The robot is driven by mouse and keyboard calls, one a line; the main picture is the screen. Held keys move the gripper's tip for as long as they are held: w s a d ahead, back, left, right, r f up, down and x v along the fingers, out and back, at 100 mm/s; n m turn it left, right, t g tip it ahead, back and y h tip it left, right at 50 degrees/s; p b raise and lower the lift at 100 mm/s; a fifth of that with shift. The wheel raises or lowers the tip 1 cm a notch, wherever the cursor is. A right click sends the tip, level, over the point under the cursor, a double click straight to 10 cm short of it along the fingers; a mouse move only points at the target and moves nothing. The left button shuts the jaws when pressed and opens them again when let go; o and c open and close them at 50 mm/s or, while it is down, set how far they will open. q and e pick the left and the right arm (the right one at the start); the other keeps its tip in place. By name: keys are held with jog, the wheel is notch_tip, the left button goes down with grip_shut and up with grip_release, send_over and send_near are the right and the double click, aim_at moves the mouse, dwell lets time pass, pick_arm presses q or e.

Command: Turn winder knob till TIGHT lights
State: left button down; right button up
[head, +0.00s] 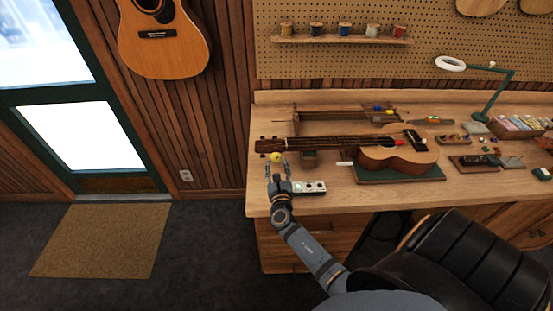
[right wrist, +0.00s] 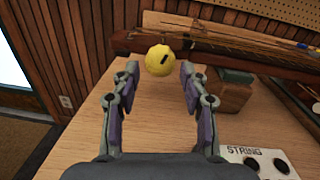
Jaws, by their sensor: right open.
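The round yellow winder knob (head: 276,157) is at the left end of the ukulele (head: 390,155) lying on the bench. In the right wrist view the knob (right wrist: 159,60) carries a short black mark. My right gripper (head: 278,174) is open, its fingertips (right wrist: 158,70) on either side of the knob's near edge with gaps showing. A white indicator panel (head: 310,187) lies right of my gripper; its left part looks greenish, the other spots dark. In the right wrist view the panel (right wrist: 262,163) reads STRING, partly cut off. I cannot read TIGHT. My left gripper is out of view.
A wooden block (right wrist: 233,92) stands under the neck, close right of my fingers. The green mat (head: 400,175) lies under the ukulele body. A black chair (head: 465,262) is at the bench front. The bench's left front corner is bare.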

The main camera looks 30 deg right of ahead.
jog(key=shift+x, duration=1.4)
jog(key=c, duration=0.9)
jog(key=shift+f+m+b, duration=0.25)
jog(key=shift+m+b, duration=0.75)
jog(key=shift+b, duration=0.25)
jog(key=m+b, duration=1.2)
jog(key=m, duration=0.1)
jog(key=shift+h, duration=0.4)
jog(key=m+b, duration=0.4)
jog(key=shift+a+m, duration=0.1)
jog(key=shift+m, duration=0.2)
jog(key=shift+r+m+b, duration=0.1)
jog(key=shift+m+b, duration=1.55)
jog(key=shift+m, duration=0.65)
